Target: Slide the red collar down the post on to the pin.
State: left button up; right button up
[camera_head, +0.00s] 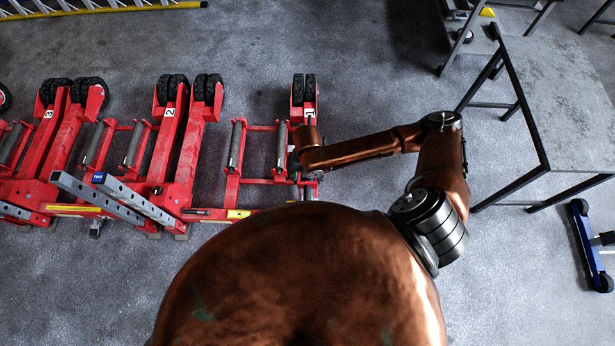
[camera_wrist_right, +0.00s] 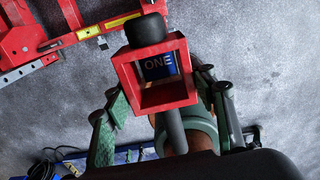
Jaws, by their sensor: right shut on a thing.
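The red collar (camera_wrist_right: 182,94) is a square, hollow red sleeve in the middle of the right wrist view. Inside its opening shows a dark blue face marked ONE (camera_wrist_right: 158,67). A black rounded knob sits at the collar's upper edge and a grey rod runs below it. My right gripper (camera_wrist_right: 160,98) has its fingers on either side of the collar and is shut on it. In the head view, my right arm reaches to the jack numbered 1 (camera_head: 309,97), and its wrist hides the collar. I cannot make out the pin. My left gripper is not in view.
Jack 2 (camera_head: 172,130) and jack 3 (camera_head: 60,140) stand to the left; grey beams extend there, one labelled TWO. A grey table (camera_head: 560,95) stands right. A blue wheeled thing (camera_head: 588,245) lies at the right edge. Floor between jack 1 and the table is open.

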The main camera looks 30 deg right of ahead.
jog(key=shift+p, duration=0.85)
dwell(1.0)
jog(key=shift+f+b, duration=3.25)
jog(key=shift+f, duration=3.35)
